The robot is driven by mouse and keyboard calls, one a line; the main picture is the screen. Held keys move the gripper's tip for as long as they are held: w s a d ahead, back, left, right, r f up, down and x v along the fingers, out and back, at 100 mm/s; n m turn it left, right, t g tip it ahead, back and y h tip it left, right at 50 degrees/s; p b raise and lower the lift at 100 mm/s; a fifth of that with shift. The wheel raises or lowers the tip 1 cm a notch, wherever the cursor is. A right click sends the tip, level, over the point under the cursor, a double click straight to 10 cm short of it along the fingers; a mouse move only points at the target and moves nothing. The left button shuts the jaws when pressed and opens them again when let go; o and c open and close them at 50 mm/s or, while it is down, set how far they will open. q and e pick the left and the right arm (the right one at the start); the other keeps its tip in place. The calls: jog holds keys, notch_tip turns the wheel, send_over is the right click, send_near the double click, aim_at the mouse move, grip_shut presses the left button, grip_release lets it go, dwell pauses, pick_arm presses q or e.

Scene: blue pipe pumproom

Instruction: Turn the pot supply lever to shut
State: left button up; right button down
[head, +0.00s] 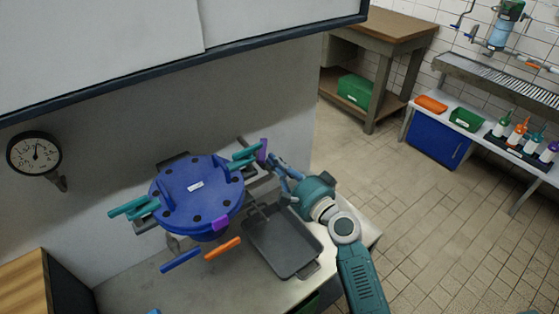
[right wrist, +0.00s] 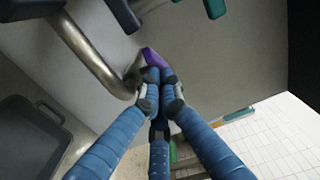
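A blue pot (head: 205,185) with a bolted lid sits above the metal bench. A purple lever (head: 262,150) stands upright at the pot's right back, by a pipe; it also shows in the right wrist view (right wrist: 151,56). I cannot read which lever is the pot supply. My right gripper (head: 277,163) is at the purple lever. In the right wrist view its blue fingers (right wrist: 158,78) are drawn together, with their tips at the lever's lower end. Whether the lever lies between the tips is hidden. My left gripper is not clearly in view.
Teal handles (head: 133,207), a blue bar (head: 180,261), an orange bar (head: 222,249) and another purple piece (head: 222,223) surround the pot. A grey tray (head: 283,245) lies to its right. A gauge (head: 34,152) hangs on the left wall. The tiled floor at right is clear.

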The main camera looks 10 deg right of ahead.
aim_at(258, 162)
jog(key=shift+s+a, duration=0.25)
jog(key=shift+a, duration=1.75)
jog(key=shift+w+a, duration=0.1)
